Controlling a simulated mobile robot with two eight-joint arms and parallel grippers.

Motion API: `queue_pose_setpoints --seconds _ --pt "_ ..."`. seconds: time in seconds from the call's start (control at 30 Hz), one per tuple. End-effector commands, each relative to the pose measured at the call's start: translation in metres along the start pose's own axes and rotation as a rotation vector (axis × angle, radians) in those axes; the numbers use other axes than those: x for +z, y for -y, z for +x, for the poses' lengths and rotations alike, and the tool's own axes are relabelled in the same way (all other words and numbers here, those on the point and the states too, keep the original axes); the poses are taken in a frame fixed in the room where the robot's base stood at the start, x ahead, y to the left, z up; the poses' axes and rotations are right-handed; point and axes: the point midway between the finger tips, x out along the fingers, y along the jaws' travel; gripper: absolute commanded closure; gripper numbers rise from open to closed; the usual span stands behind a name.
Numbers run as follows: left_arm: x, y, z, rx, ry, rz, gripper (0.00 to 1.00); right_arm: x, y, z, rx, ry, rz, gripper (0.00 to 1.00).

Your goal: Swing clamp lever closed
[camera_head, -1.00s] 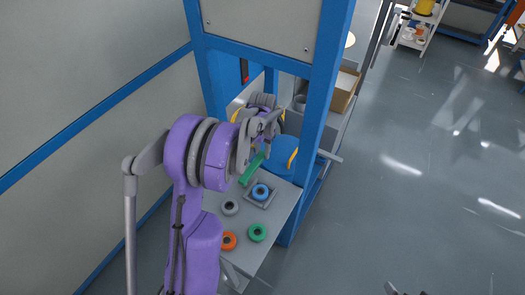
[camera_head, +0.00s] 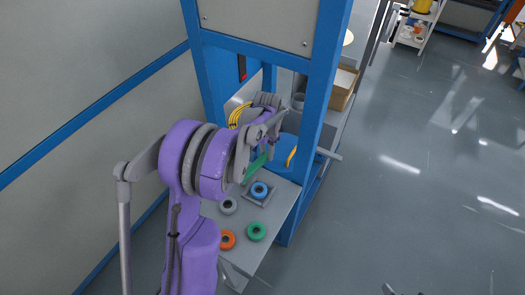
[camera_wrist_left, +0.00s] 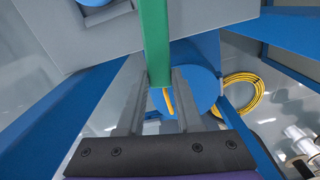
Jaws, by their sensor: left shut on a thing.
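The green clamp lever (camera_head: 255,167) stands out from the blue cylindrical machine part above the grey table in the head view. In the left wrist view the lever (camera_wrist_left: 154,40) comes down from the top, and its end lies between my fingers. My left gripper (camera_wrist_left: 153,105) is shut on the lever. In the head view my left gripper (camera_head: 268,148) is partly hidden by its own arm. Small grey tips at the bottom edge of the head view may be my right gripper; their jaw state is unclear.
The grey table (camera_head: 279,215) carries a blue ring (camera_head: 259,190) on a square holder, a grey ring (camera_head: 228,205), an orange ring (camera_head: 227,239) and a green ring (camera_head: 256,231). A blue frame post (camera_head: 321,90) stands close right of my arm. Open floor lies farther right.

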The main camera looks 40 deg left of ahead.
Motion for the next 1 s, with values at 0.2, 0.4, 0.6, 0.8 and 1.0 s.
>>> queue_pose_setpoints --seconds 0.2,0.4,0.6,0.8,1.0 --pt "0.003 -0.024 0.002 0.0 0.0 0.188 1.0 0.012 0.0 0.011 0.0 0.01 0.0 0.03" --pt "0.008 -0.044 0.001 0.0 0.0 0.351 1.0 0.019 0.0 0.018 0.0 0.016 0.0 0.03" --pt "0.014 -0.058 0.001 -0.001 -0.001 0.477 1.0 0.023 0.0 0.023 0.0 0.019 0.0 0.03" --pt "0.019 -0.067 0.0 -0.001 -0.001 0.559 1.0 0.026 0.0 0.025 0.0 0.021 0.0 0.03" --pt "0.021 -0.07 0.0 -0.001 -0.001 0.594 1.0 0.027 0.0 0.026 0.0 0.021 0.0 0.03"
